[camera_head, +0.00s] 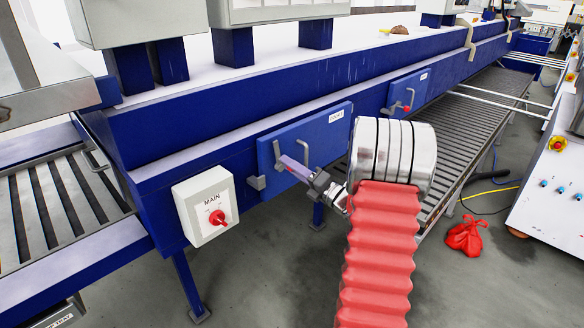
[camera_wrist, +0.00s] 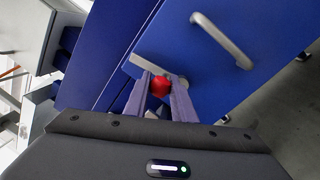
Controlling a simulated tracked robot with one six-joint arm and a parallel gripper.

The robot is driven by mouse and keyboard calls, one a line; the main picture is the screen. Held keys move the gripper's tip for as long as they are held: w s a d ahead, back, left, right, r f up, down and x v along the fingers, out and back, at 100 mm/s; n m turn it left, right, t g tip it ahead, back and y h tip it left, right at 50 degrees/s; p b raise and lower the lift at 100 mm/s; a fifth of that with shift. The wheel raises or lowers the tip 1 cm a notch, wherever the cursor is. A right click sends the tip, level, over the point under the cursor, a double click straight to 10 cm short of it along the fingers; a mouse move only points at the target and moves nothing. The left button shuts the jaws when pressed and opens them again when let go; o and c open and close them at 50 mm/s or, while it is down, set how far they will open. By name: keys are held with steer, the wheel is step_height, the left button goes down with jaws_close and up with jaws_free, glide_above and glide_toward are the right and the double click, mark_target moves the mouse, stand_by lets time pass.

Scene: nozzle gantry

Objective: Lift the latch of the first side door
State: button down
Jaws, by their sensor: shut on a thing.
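The first side door (camera_head: 325,136) is a blue panel with a white label on the side of the blue machine, and it looks closed. Its latch (camera_wrist: 146,65) is a grey bar with a red knob (camera_wrist: 159,88); in the head view my fingers hide the knob. My gripper (camera_head: 285,161) reaches the door from the right with two purple fingers. In the wrist view the fingers of my gripper (camera_wrist: 160,80) are on either side of the red knob, shut on it. A grey bent door handle (camera_wrist: 222,40) stands out from the panel, apart from my fingers.
A white MAIN switch box (camera_head: 205,205) with a red knob is left of the door. A second blue door (camera_head: 408,93) with a red-knobbed latch is farther along. A slatted conveyor (camera_head: 465,130) runs behind my arm. A red bag (camera_head: 466,236) lies on the floor.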

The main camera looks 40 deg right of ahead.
steer(key=shift+d, duration=0.15)
steer(key=c, duration=1.5)
jaws_free()
steer(key=shift+s, duration=0.15)
steer(key=s, duration=0.4)
steer(key=s+d+f, duration=0.1)
steer(key=s, duration=0.4)
steer(key=s+f, duration=0.1)
steer(key=s, duration=0.3)
steer(key=shift+s+d+f, duration=0.1)
steer(key=shift+s+d, duration=0.05)
steer(key=shift+d, duration=0.25)
